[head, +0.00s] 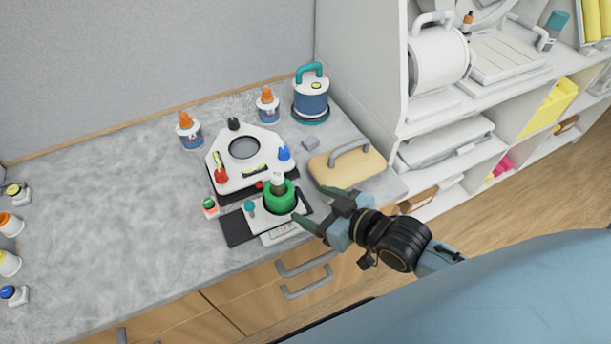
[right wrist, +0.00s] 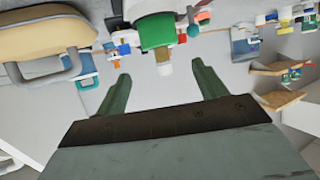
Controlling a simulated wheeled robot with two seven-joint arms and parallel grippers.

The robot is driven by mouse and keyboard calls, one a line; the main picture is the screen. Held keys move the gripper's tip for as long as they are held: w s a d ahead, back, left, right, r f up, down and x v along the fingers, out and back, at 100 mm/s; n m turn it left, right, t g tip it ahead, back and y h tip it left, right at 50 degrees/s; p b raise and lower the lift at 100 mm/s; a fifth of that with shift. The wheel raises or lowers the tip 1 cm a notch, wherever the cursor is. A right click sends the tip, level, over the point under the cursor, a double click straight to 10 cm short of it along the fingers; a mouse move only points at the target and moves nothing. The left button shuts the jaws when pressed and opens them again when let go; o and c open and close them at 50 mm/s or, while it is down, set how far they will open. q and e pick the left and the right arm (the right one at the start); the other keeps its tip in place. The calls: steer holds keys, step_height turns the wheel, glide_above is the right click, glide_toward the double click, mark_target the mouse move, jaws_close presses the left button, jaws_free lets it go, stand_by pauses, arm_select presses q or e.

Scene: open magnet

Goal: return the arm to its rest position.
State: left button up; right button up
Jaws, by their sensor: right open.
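My right gripper (head: 316,208) reaches in from the right in the head view, at the front edge of the grey counter (head: 110,235). Its two green fingers stand apart with nothing between them, and they show open in the right wrist view (right wrist: 158,85). A green ring-shaped holder (head: 279,200) with a pale-capped vial (head: 278,180) in it stands on a small device just left of the fingertips. In the right wrist view the green holder (right wrist: 156,32) is ahead of the fingers, apart from them. My left gripper is not in view.
A tan case with a grey handle (head: 347,165) lies close to the gripper. A white three-cornered device (head: 245,158), a blue canister (head: 311,98) and glue bottles (head: 189,132) stand behind. White shelves (head: 450,130) are at right. The counter's left middle is clear.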

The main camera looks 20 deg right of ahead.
steer(key=shift+s, duration=0.1)
steer(key=s+d+f+m+g+h, duration=0.2)
steer(key=s+g+h, duration=0.1)
steer(key=s+g, duration=0.3)
steer(key=s+d+f+m+g+h, duration=0.1)
steer(key=s+d+g+h, duration=0.15)
steer(key=s, duration=0.65)
step_height(320, 180, down, 28)
steer(key=g+b, duration=0.2)
steer(key=b, duration=0.3)
steer(key=s+d+f+b, duration=0.1)
steer(key=s+f+b, duration=0.2)
steer(key=s+f, duration=0.6)
steer(key=s+d+f+b, duration=0.1)
steer(key=s+f+b, duration=0.2)
steer(key=s+f, duration=0.5)
step_height(320, 180, down, 6)
steer(key=shift+s+d+r+n+g, duration=0.1)
steer(key=shift+s+d+n+g, duration=0.2)
steer(key=shift+s+g, duration=0.15)
